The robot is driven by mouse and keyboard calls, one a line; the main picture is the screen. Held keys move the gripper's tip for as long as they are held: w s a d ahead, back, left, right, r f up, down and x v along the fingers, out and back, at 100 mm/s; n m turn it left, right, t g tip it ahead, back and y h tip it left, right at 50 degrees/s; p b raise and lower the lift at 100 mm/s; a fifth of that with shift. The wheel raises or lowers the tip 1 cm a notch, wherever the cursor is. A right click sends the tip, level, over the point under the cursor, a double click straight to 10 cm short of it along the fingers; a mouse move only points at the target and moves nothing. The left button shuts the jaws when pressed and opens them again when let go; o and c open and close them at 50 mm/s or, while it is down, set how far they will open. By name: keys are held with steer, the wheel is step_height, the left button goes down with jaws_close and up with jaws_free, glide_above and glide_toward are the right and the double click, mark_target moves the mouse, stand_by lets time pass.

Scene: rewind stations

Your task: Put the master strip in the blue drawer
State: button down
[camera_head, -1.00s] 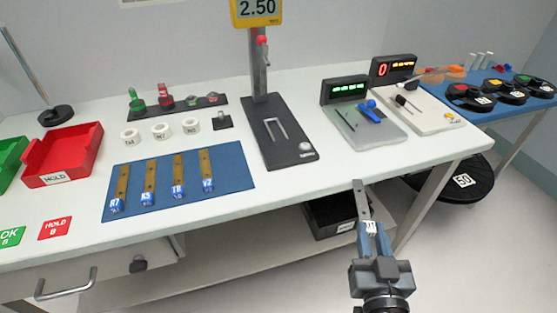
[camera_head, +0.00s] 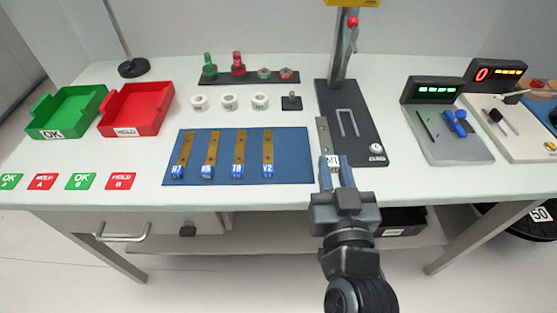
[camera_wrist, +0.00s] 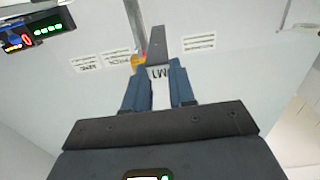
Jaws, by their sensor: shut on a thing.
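My gripper (camera_head: 328,178) is shut on the master strip (camera_head: 323,135), a grey metal strip with a white M1 label. In the head view the strip points away from me, between the blue mat and the black stand base. It also shows in the wrist view (camera_wrist: 160,48), gripped at its label end between the blue fingers (camera_wrist: 158,85). A pale drawer with a metal handle (camera_head: 123,238) is under the table's front edge at the left. It looks shut; I see no blue on it.
Several brass strips with blue ends lie on the blue mat (camera_head: 300,170). The black stand (camera_head: 365,148) is just right of my gripper. Green (camera_head: 95,101) and red (camera_head: 163,118) trays stand at the left. A black bin (camera_head: 405,222) sits below the table.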

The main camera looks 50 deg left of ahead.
steer(key=p, duration=0.6)
glide_above(293, 181)
steer(key=f, duration=0.4)
steer(key=shift+d+f, duration=0.1)
steer(key=shift+d, duration=0.3)
steer(key=shift+a+f, duration=0.35)
steer(key=shift+f, duration=0.05)
steer(key=shift+f+b, duration=1.1)
steer(key=shift+f, duration=1)
steer(key=shift+f, duration=0.15)
steer(key=c, duration=0.9)
jaws_free()
steer(key=shift+c, duration=0.2)
